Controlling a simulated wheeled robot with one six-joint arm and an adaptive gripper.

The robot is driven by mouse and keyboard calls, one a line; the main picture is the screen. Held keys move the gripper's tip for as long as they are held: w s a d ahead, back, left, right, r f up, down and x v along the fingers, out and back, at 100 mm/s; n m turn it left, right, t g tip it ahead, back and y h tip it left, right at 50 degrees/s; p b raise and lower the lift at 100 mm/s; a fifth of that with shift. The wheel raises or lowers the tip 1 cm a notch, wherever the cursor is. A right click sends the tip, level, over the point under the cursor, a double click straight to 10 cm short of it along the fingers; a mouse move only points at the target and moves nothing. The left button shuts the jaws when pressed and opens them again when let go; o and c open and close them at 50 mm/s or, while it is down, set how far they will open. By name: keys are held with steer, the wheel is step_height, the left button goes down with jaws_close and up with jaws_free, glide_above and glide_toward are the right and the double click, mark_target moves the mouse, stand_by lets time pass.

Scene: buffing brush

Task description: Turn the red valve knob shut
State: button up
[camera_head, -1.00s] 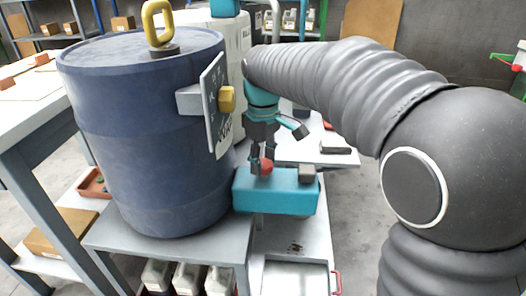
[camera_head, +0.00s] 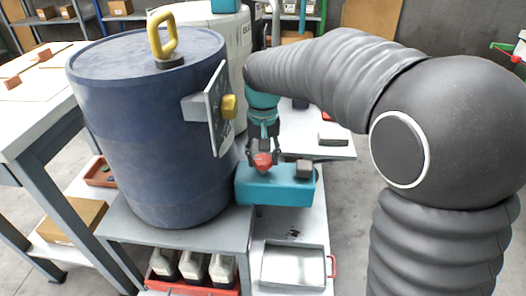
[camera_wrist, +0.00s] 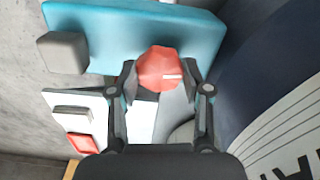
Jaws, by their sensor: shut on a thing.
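The red valve knob (camera_head: 263,157) is a small faceted knob at the upper left part of a teal block (camera_head: 275,190). In the wrist view the knob (camera_wrist: 158,66) shows a white mark pointing right, and it overlaps the lower edge of the teal block (camera_wrist: 140,25). My gripper (camera_wrist: 160,78) is shut on the knob, with one finger on its left and one on its right. In the head view my gripper (camera_head: 263,163) reaches down to the knob from behind the block. The knob's stem is hidden.
A large blue drum (camera_head: 150,130) with a yellow handle (camera_head: 162,35) stands close left of my gripper. A grey block (camera_head: 305,169) sits on the teal block's right end. White jugs (camera_head: 193,265) stand low in front.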

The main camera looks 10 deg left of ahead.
mark_target(263, 159)
steer(key=shift+m+p, duration=0.3)
steer(key=shift+m, duration=0.6)
steer(key=o, duration=1.2)
steer(key=shift+c, duration=0.2)
step_height(263, 159, up, 12)
